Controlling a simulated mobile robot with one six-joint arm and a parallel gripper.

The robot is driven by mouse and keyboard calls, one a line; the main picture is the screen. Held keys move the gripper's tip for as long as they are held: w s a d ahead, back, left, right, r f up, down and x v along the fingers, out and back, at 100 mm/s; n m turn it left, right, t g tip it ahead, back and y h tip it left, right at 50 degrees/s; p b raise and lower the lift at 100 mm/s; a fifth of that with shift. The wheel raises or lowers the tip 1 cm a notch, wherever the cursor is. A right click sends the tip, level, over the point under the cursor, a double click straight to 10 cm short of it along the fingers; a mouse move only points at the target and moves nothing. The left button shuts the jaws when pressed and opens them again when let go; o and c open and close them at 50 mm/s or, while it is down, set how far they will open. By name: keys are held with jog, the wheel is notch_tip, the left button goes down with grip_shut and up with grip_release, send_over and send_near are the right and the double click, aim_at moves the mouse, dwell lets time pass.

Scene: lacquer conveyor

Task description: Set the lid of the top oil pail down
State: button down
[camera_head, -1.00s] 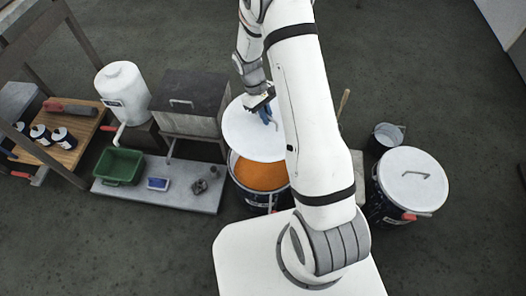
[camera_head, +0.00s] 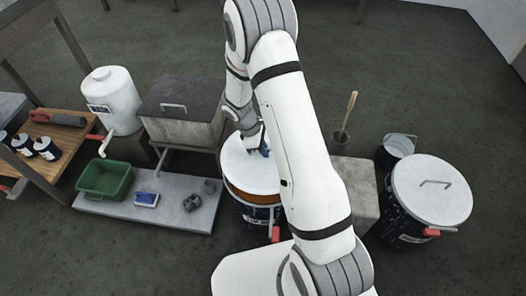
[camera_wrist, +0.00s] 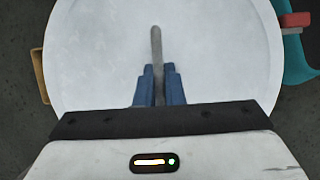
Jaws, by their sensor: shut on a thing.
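My gripper (camera_head: 262,150) is shut on the handle (camera_wrist: 156,38) of a round white lid (camera_head: 240,166). The blue fingers (camera_wrist: 159,85) grip the bar handle from both sides in the wrist view, and the lid (camera_wrist: 95,55) fills most of that picture. In the head view the lid is over the dark pail (camera_head: 249,214), with a band of orange oil (camera_head: 250,196) showing below its near edge. I cannot tell whether the lid touches the rim. My arm hides the right side of the lid and pail.
A second pail (camera_head: 405,228) with its white lid (camera_head: 430,187) on stands at the right, beside a small metal bucket (camera_head: 397,147). A grey slab (camera_head: 165,213) with a green tub (camera_head: 105,180) lies left. A grey box (camera_head: 183,112) stands behind. A grey block (camera_head: 360,180) is right of my arm.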

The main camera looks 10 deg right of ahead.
aim_at(264, 161)
jog(key=shift+f+b, duration=2.55)
jog(key=shift+f, duration=0.7)
jog(key=shift+f+b, duration=0.35)
jog(key=shift+f, duration=0.2)
jog(key=c, duration=1.5)
grip_release()
jog(key=shift+o, duration=0.2)
jog(key=shift+r, duration=0.1)
